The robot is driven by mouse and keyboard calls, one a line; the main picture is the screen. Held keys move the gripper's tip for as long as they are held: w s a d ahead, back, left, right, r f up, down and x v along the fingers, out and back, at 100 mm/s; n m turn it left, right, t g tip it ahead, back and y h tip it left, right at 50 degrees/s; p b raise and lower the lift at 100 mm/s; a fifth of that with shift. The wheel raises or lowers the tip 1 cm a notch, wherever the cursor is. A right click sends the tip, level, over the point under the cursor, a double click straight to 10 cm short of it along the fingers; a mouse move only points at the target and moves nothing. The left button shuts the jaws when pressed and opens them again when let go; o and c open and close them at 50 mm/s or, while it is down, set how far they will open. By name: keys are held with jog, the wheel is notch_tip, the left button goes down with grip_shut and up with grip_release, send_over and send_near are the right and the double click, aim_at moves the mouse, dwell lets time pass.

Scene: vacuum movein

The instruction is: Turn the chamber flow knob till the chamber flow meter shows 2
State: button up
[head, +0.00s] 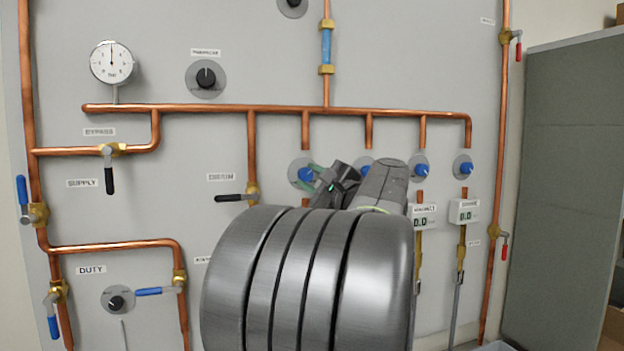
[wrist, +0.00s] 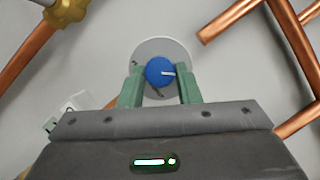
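Several blue knobs on round grey plates sit in a row under the horizontal copper pipe. My gripper is at the leftmost blue knob (head: 305,174), and its green fingers stand on both sides of a blue knob in the wrist view (wrist: 160,72). The fingertips are very close to the knob's sides; I cannot tell if they touch. The knob's white mark points right. Two flow meters show 0.0: one (head: 423,217) and another (head: 464,211) farther right. My arm hides the other meters, and I cannot read which one is the chamber's.
A pressure dial (head: 113,63) and a black knob (head: 206,79) are at upper left. Copper pipes (head: 270,107) and lever valves (head: 109,170) stand out from the panel. A grey cabinet (head: 570,180) is at right. A white box (wrist: 78,103) shows partly beside my gripper.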

jog(key=shift+n, duration=0.4)
jog(key=n+g+b, duration=0.1)
jog(key=n, duration=0.2)
jog(key=n+g, duration=0.1)
jog(key=n+b, duration=0.1)
jog(key=n, duration=0.1)
jog(key=shift+r+n+g+h, duration=0.2)
jog(key=shift+n+g+h, duration=0.1)
jog(key=shift+g, duration=0.1)
jog(key=n, duration=0.2)
jog(key=n+h, duration=0.1)
jog(key=shift+r+n+g, duration=0.2)
jog(key=shift+n+g, duration=0.2)
jog(key=shift+r+n+h, duration=0.1)
jog(key=shift+n+h, duration=0.7)
jog(key=shift+n, duration=0.3)
jog(key=o, duration=1)
